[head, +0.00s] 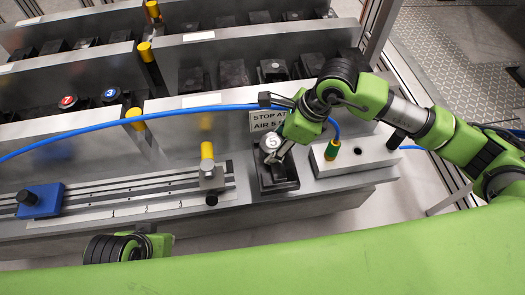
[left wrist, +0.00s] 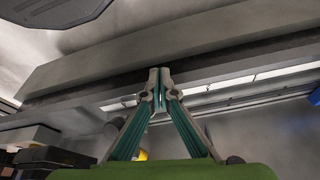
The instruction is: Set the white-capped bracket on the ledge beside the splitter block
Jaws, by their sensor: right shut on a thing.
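The white-capped bracket (head: 269,142) shows as a round white cap marked 5 over a dark body in the middle of the head view. My right gripper (head: 277,154) is shut on it, just below the cap, and partly hides it. The bracket is over a black stepped holder (head: 281,184); I cannot tell whether they touch. The splitter block (head: 372,153), a silver block with a green-and-yellow fitting, is just right of it on the grey ledge (head: 235,198). My left gripper (left wrist: 159,78) is shut and empty in the left wrist view, its fingertips together.
A blue hose (head: 195,108) crosses behind the bracket, near a STOP AT sign (head: 268,121). A rail with a blue slider (head: 40,201) and a yellow-topped post (head: 208,165) lie left. Dividers with red- and blue-capped pieces (head: 110,95) stand behind.

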